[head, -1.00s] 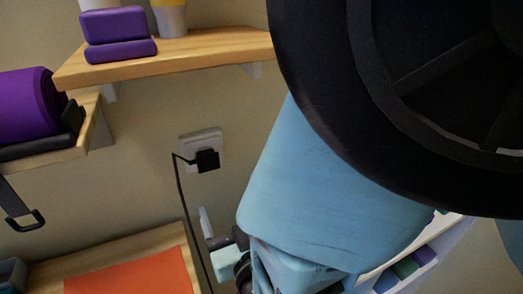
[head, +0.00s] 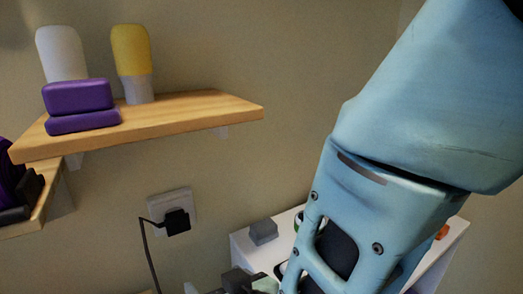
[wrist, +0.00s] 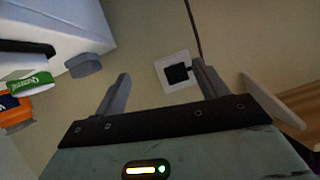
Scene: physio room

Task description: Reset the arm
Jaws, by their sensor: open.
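My gripper (wrist: 162,88) is open in the wrist view, with its two grey fingers apart. Nothing is between them but the wall and part of a white wall socket (wrist: 174,70) with a black plug, beyond the fingers. In the head view my light blue arm comes down from the upper right. The gripper end is at the bottom edge there, mostly cut off.
A wooden shelf (head: 190,113) holds purple blocks (head: 78,97), a white bottle (head: 62,52) and a yellow-topped one (head: 131,50). A white unit (head: 245,247) with a grey block (head: 263,231) stands behind my arm. A cable hangs from the socket (head: 175,230).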

